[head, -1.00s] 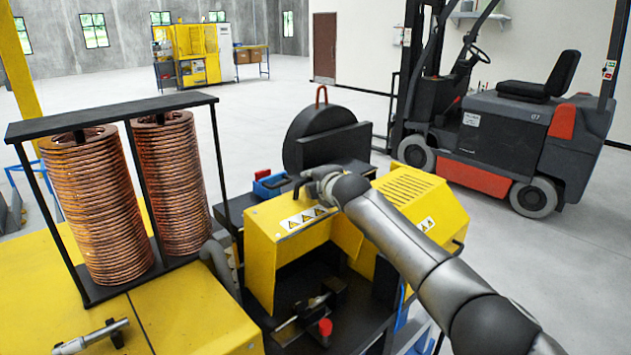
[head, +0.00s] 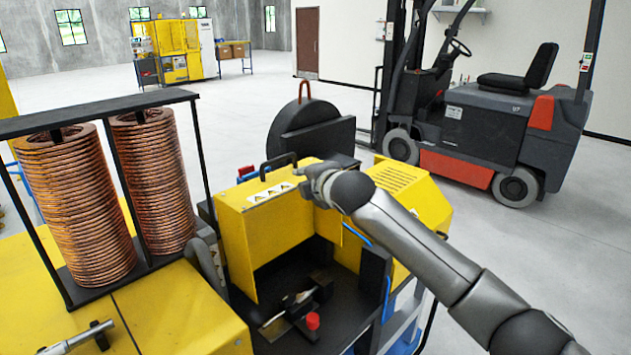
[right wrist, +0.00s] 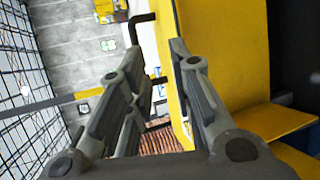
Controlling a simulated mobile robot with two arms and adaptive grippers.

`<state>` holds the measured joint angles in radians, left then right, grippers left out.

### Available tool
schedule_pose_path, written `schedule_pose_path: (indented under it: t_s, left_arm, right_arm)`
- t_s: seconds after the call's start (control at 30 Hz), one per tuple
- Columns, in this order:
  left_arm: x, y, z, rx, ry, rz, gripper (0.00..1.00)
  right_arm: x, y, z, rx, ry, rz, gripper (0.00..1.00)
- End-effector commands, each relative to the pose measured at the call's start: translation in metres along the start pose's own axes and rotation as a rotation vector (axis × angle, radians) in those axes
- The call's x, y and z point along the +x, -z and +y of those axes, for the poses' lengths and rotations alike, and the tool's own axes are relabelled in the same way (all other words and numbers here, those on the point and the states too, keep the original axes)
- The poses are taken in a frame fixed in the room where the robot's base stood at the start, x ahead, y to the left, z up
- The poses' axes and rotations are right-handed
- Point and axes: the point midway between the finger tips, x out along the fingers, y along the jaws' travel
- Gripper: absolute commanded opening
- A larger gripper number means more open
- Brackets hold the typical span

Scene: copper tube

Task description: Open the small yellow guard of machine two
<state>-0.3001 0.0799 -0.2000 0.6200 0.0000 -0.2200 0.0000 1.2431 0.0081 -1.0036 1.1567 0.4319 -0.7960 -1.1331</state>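The small yellow guard (head: 262,235) of the machine bears a row of warning labels and a black handle (head: 278,165) on top. The dark work space under it shows from the front. In the right wrist view the guard's yellow panel (right wrist: 222,45) fills the right of centre, with the black handle (right wrist: 145,20) beyond my fingers. My right gripper (head: 312,180) is at the guard's upper right, to the right of the handle in the head view. In the right wrist view my right gripper (right wrist: 155,60) has its fingers apart with nothing held between them. My left gripper is out of view.
Two copper coil stacks (head: 150,185) stand in a black frame at the left. A black disc-shaped part (head: 310,130) stands behind the guard. A red knob (head: 313,320) sits in the work space. A forklift (head: 490,130) stands back right; open floor lies around it.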

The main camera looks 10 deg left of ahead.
Motion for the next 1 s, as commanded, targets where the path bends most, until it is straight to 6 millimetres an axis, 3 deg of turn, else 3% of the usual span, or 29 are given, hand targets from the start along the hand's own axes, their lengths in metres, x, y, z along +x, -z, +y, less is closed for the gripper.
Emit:
schedule_pose_path:
  t_s: [0.4, 0.8, 0.93, 1.0]
  left_arm:
    - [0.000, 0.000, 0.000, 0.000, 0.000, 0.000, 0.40]
    - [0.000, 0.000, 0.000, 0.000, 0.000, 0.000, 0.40]
    - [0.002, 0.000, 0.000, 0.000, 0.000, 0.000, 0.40]
    - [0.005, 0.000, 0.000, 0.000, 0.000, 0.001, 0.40]
  right_arm:
    - [-0.043, 0.000, 0.000, -0.001, 0.000, 0.000, 0.21]
    - [-0.049, 0.000, 0.000, -0.001, 0.001, -0.001, 0.21]
    - [-0.046, -0.001, -0.007, 0.013, 0.005, -0.001, 0.07]
    - [-0.039, -0.005, -0.023, 0.052, 0.017, -0.004, 0.00]
